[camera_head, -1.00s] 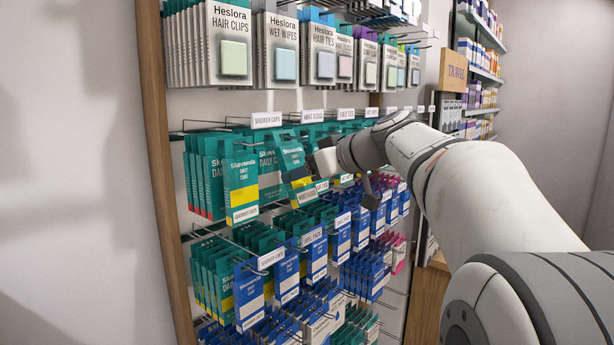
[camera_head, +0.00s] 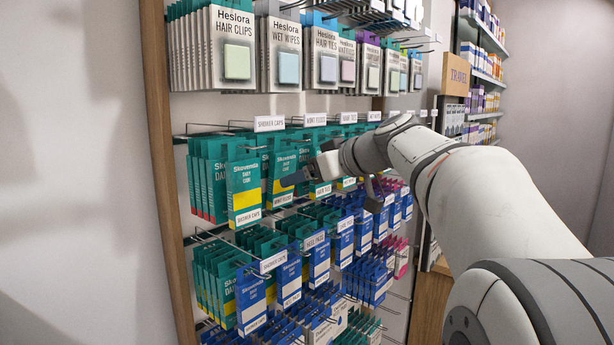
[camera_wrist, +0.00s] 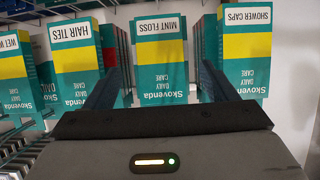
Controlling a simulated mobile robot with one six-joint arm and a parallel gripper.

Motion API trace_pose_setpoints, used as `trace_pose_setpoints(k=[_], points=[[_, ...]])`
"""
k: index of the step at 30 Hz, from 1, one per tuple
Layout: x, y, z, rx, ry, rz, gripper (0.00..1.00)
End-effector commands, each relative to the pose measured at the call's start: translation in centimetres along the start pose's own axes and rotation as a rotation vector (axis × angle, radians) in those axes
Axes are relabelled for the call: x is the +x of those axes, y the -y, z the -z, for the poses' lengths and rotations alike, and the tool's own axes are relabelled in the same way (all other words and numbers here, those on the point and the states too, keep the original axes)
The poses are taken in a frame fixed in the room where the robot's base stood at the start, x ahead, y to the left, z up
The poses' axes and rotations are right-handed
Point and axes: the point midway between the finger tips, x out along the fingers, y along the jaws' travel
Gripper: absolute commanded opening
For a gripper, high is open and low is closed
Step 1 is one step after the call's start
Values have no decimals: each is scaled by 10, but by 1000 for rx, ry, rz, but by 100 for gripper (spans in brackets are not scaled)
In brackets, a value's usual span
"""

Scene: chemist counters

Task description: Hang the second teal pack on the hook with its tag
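The teal and yellow mint floss pack (camera_head: 283,170) hangs upright in the teal row, just right of the shower caps pack (camera_head: 244,185). A white tag above the row reads MINT FLOSS (camera_head: 315,119). The wrist view shows the mint floss pack (camera_wrist: 161,65) upside down, between my two fingers, with gaps on both sides. My gripper (camera_head: 335,185) is in front of the row, fingers apart; the wrist view shows it open (camera_wrist: 160,90) and empty. The hook behind the pack is hidden.
The hair ties pack (camera_wrist: 75,55) hangs close to one finger and the shower caps pack (camera_wrist: 247,50) close to the other. Heslora cards (camera_head: 233,50) hang above, blue packs (camera_head: 290,278) below. A wooden post (camera_head: 158,150) edges the left.

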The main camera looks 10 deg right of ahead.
Motion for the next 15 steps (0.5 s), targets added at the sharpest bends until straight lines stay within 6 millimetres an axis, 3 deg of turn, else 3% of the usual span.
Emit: trace_pose_setpoints(k=[10, 15], points=[[-3, -1, 0, 0, 0, -2, 85], [-25, -1, -2, 0, -1, -5, 85]])
